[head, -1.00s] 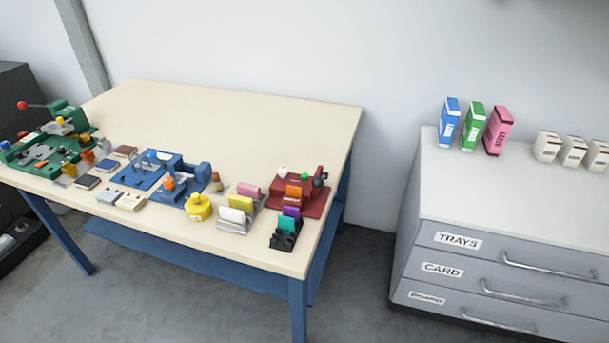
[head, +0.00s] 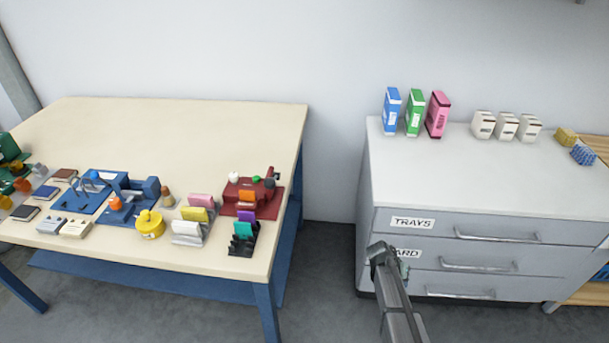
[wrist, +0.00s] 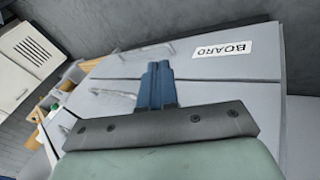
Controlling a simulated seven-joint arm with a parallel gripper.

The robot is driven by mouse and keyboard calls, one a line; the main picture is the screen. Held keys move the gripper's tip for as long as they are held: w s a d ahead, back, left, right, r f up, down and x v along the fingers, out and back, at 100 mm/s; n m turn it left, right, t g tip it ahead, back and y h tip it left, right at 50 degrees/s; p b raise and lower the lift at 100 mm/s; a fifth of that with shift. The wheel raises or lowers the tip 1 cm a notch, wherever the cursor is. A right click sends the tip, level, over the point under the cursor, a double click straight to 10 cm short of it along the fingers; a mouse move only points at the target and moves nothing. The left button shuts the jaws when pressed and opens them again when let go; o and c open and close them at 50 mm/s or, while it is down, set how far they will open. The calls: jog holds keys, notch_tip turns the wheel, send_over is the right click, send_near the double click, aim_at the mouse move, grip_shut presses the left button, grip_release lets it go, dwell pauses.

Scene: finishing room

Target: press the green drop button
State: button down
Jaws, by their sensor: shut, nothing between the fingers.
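A small green button (head: 256,180) shows on the dark red fixture (head: 246,199) near the right edge of the bench, with a white knob (head: 233,177) to its left. It is too small to read any marking. My gripper (wrist: 157,66) is shut and empty in the wrist view, its blue fingers together in front of the grey drawer fronts. The button is not in the wrist view. In the head view, part of my dark grey arm stands before the drawer cabinet, well to the right of the fixture.
Colored cards in a black holder (head: 243,248) stand just in front of the red fixture. A yellow pot (head: 150,224) and blue fixture (head: 138,197) lie left. The drawer cabinet (head: 470,180) carries several boxes. A floor gap separates bench and cabinet.

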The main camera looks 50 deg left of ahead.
jog(key=s+a+r+t+y, duration=0.1)
jog(key=a+r, duration=0.4)
jog(key=a, duration=0.4)
jog(key=a+r+n+t+y, duration=0.1)
jog(key=a+r+t, duration=0.1)
jog(key=a+r, duration=0.5)
jog(key=s+a+r+t+y, duration=0.1)
jog(key=a+r, duration=0.3)
jog(key=a, duration=0.6)
jog(key=w+a+r+n+y, duration=0.25)
jog(key=a+r, duration=0.65)
jog(key=r, duration=0.5)
notch_tip(320, 180, up, 16)
jog(key=r+h, duration=0.1)
jog(key=h, duration=0.1)
send_over(253, 178)
jog(key=shift+f+m, duration=0.25)
jog(key=shift+m, duration=0.1)
jog(key=shift+f, duration=0.1)
jog(key=shift+f, duration=4.35)
